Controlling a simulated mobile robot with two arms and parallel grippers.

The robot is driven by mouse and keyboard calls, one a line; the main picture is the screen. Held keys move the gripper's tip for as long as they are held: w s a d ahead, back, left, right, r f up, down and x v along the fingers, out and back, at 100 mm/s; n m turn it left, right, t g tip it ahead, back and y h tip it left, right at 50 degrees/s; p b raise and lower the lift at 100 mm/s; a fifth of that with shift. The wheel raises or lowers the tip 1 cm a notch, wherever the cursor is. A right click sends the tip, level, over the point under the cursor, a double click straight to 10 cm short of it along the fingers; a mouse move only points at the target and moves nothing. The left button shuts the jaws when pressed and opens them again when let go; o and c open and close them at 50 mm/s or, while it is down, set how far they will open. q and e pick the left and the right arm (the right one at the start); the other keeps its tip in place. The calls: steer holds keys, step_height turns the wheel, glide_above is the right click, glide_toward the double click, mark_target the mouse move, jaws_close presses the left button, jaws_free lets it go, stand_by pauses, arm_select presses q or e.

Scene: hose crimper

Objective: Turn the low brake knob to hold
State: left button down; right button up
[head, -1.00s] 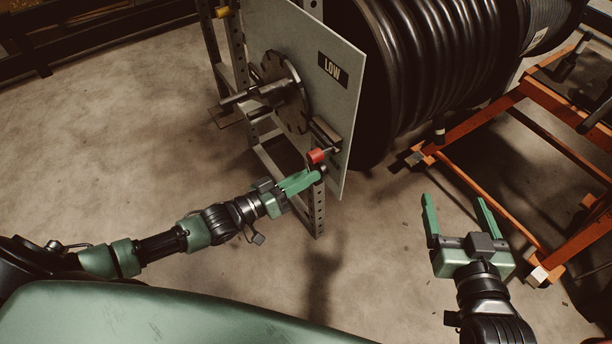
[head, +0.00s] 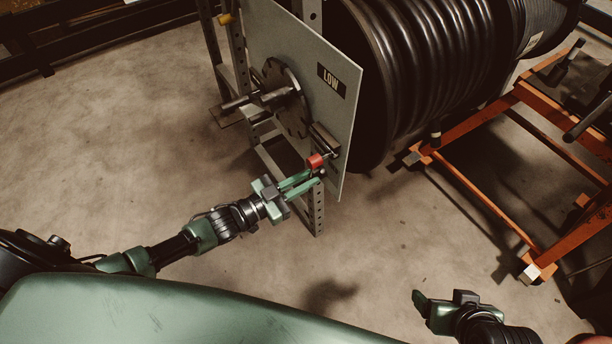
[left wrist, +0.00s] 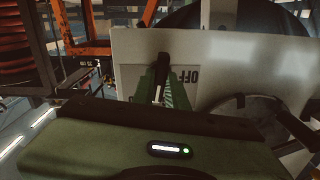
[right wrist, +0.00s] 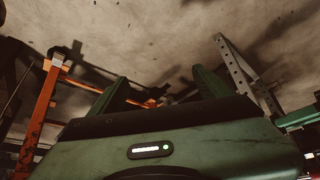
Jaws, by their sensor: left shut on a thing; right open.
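The low brake panel (head: 300,80) is a grey plate marked LOW. A red knob (head: 315,161) sticks out at its lower edge. My left gripper (head: 318,177) is at the knob, its jaws shut on it; the fingers partly hide where they grip. In the left wrist view, the fingers (left wrist: 165,88) reach to the panel (left wrist: 225,58) around a dark narrow part (left wrist: 162,66), beside upside-down lettering that reads OFF. The hold marking cannot be made out. My right gripper (head: 428,298) is open and empty, low at the front right, and its fingers (right wrist: 160,90) stand apart.
A large black hose reel (head: 420,70) is behind the panel. A notched disc with a shaft (head: 282,95) is on the panel's near face. A perforated steel upright (head: 317,210) stands below the panel. An orange frame (head: 480,205) is at the right. The floor in front is clear.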

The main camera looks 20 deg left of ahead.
arm_select(q)
steer(key=m, duration=0.2)
steer(key=shift+m+p, duration=0.3)
steer(key=shift+m, duration=0.8)
arm_select(e)
steer(key=shift+s+d+f+g+h, duration=0.1)
steer(key=shift+s+d+g, duration=0.2)
steer(key=shift+s, duration=0.4)
steer(key=shift+s+d+f+g+h, duration=0.1)
steer(key=shift+s+g, duration=0.35)
steer(key=shift+s, duration=0.3)
steer(key=shift+s+d+f+g+h, duration=0.1)
steer(key=shift+s+d+g, duration=0.2)
steer(key=shift+s, duration=0.4)
steer(key=shift+a, duration=0.1)
arm_select(q)
steer(key=c, duration=1.4)
jaws_free()
steer(key=shift+c, duration=0.2)
steer(key=p+v, duration=0.1)
steer(key=v, duration=0.6)
steer(key=shift+s+a, duration=0.25)
steer(key=shift+s, duration=0.1)
arm_select(e)
steer(key=shift+r, duration=0.65)
steer(key=shift+w, duration=0.1)
